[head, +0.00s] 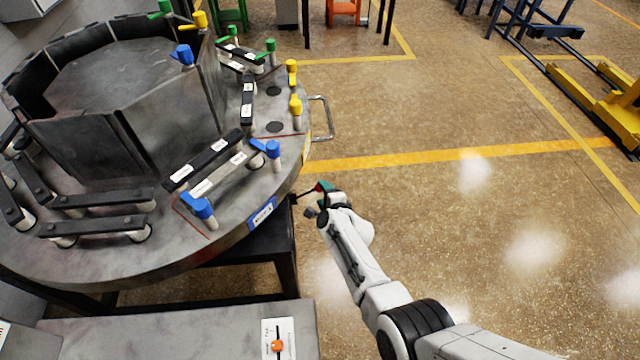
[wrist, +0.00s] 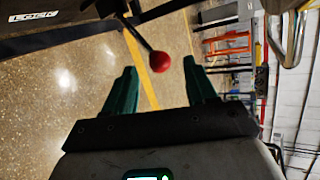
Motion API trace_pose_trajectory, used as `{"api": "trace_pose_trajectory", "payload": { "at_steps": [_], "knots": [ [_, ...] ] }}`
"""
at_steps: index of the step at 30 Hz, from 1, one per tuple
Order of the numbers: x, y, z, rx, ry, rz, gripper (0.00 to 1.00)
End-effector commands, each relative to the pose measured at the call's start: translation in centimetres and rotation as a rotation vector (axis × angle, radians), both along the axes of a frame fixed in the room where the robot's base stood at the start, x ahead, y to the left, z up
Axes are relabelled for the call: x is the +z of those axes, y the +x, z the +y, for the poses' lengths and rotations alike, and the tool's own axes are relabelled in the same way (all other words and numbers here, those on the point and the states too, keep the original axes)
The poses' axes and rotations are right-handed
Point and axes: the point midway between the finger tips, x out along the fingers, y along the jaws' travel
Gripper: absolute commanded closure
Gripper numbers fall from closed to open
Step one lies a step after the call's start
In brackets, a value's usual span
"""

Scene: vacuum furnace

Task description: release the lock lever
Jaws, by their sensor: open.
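The lock lever is a thin dark rod with a red ball knob (wrist: 160,61). In the wrist view the rod runs down from a dark housing at the top left, and the knob shows between the tips of my two green fingers. My gripper (wrist: 162,72) is open, with a gap on both sides of the knob; I cannot tell the knob's exact depth. In the head view my gripper (head: 322,190) is at the right edge of the round furnace base, by the lever (head: 306,191), whose knob is small and partly hidden there.
A white LOCK label (wrist: 34,16) is on the housing. The round metal base (head: 90,265) carries blue (head: 200,208), yellow and green clamps and dark bars. A metal handle (head: 322,117) sticks out at its right. A grey bench top (head: 180,335) stands in front. The floor at right is open.

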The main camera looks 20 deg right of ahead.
Motion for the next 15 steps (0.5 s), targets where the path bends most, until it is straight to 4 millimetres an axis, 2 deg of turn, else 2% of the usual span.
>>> {"api": "trace_pose_trajectory", "payload": {
  "at_steps": [1,7,15],
  "knots": [
    [0.9,-0.8,0.2,0.002,0.000,0.002,0.44],
    [1.9,-3.1,0.3,0.002,0.000,0.001,0.44],
    [2.3,-4.4,0.4,0.002,0.001,-0.001,0.44]
  ]
}}
